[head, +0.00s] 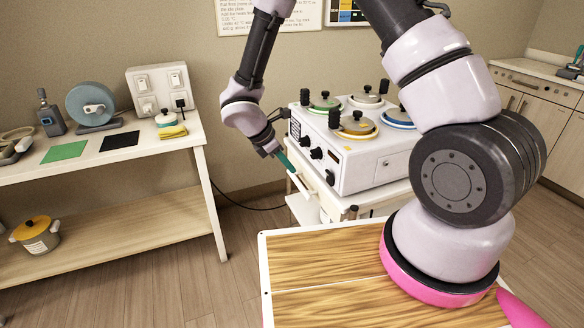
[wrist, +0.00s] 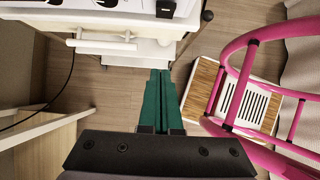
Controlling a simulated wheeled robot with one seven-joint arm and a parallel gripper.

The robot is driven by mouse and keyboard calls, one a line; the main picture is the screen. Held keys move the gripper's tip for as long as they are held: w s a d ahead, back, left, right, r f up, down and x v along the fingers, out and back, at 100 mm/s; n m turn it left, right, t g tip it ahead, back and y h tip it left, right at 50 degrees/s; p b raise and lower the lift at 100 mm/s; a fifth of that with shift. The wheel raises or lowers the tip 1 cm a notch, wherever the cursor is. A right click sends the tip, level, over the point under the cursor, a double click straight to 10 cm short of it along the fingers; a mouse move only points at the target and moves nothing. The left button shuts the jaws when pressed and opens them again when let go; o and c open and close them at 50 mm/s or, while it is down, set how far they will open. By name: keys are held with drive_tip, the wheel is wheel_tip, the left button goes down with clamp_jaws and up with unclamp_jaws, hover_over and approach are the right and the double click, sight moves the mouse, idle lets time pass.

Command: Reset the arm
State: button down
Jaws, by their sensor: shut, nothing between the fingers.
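My gripper (head: 285,163) hangs in front of the left end of the white wax warmer (head: 376,165), pointing down toward the right. Its green fingers lie side by side, shut and empty, and they also show in the wrist view (wrist: 160,74). My arm arches from the pink mount at the right, out of the top of the head view, and back down to the gripper. Whether the fingertips touch the warmer's stand is hard to tell in the head view; in the wrist view they are over open floor.
The warmer has several lidded pots and black knobs, and sits on a white cart (head: 372,196). A wooden bench (head: 170,146) with a tape dispenser, green mat (head: 65,152) and black mat (head: 120,141) stands left. A yellow-lidded pot (head: 36,235) is on its lower shelf. Floor between is clear except a cable.

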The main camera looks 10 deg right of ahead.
idle(0.4)
drive_tip(key=s+d+r+m+y, duration=0.1)
drive_tip(key=d+r+m, duration=0.45)
drive_tip(key=r, duration=0.45)
drive_tip(key=s+d+r+m+y, duration=0.15)
drive_tip(key=d+r+m, duration=0.4)
drive_tip(key=r, duration=0.55)
drive_tip(key=s+d+r+m+t+y, duration=0.2)
drive_tip(key=s+r+m, duration=0.4)
drive_tip(key=r+m, duration=0.1)
drive_tip(key=s+d+r+m+t+y, duration=0.2)
drive_tip(key=s+r+m, duration=0.4)
drive_tip(key=r, duration=0.4)
drive_tip(key=shift+s+m+t+y, duration=0.2)
drive_tip(key=shift+m+t+y, duration=0.3)
drive_tip(key=shift+t+y, duration=0.35)
drive_tip(key=shift+w+d, duration=0.1)
